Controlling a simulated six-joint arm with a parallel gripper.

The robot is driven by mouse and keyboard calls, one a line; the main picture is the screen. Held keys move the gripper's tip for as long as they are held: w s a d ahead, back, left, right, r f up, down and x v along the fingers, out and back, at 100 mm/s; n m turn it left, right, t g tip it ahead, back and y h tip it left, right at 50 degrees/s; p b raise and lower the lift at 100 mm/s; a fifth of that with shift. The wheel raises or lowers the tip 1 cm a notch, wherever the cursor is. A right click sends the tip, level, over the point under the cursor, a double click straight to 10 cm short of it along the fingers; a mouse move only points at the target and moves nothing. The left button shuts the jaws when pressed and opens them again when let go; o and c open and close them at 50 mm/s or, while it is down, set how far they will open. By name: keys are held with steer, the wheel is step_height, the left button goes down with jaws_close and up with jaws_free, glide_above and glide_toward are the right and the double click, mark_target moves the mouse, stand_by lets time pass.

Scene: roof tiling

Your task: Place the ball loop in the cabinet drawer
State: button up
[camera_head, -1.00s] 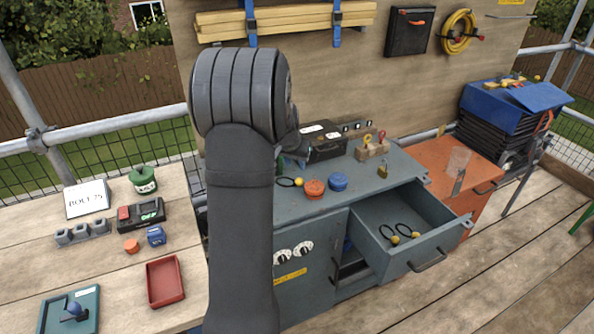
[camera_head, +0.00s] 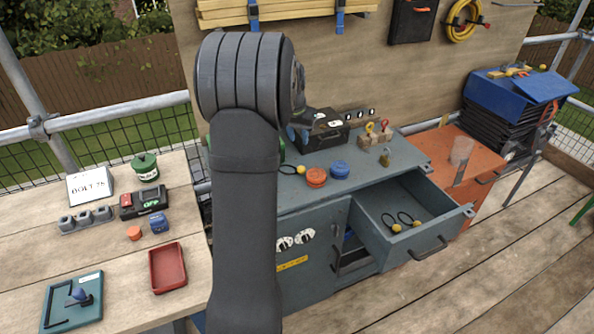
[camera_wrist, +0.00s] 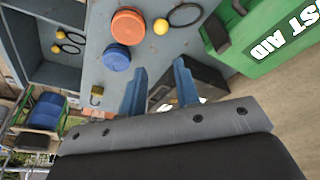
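A ball loop, a yellow ball (camera_head: 300,169) with a black loop, lies on the grey-blue cabinet top left of the orange lid. It also shows in the wrist view (camera_wrist: 161,26), ahead of my fingers and apart from them. The cabinet drawer (camera_head: 428,241) stands open, with two ball loops (camera_head: 395,227) inside; the wrist view shows the drawer (camera_wrist: 45,73) at upper left. My gripper (camera_wrist: 160,82) is open and empty, its blue fingers apart above the cabinet top. In the head view my arm hides most of the gripper.
An orange lid (camera_head: 316,176) and a blue lid (camera_head: 339,170) sit right beside the ball loop. A green first aid box (camera_wrist: 265,40), a black case (camera_head: 325,131), a wooden key block (camera_head: 374,138) and a padlock (camera_head: 386,157) are nearby. The left bench holds several small items.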

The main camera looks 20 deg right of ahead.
step_height(320, 180, up, 3)
steer(key=y, duration=0.1)
steer(key=g, duration=0.1)
glide_above(301, 167)
steer(key=s, duration=0.1)
steer(key=f, duration=1.1)
steer(key=shift+a+f, duration=0.35)
steer(key=shift+w+d+f, duration=0.1)
steer(key=shift+w+f, duration=0.05)
steer(key=shift+f, duration=0.75)
steer(key=shift+w+d+f, duration=0.1)
steer(key=shift+d+f, duration=0.05)
steer(key=shift+f, duration=0.7)
steer(key=shift+w+d+f, duration=0.1)
steer(key=shift+w+f, duration=0.05)
steer(key=shift+f, duration=0.75)
steer(key=shift+c, duration=0.4)
jaws_close()
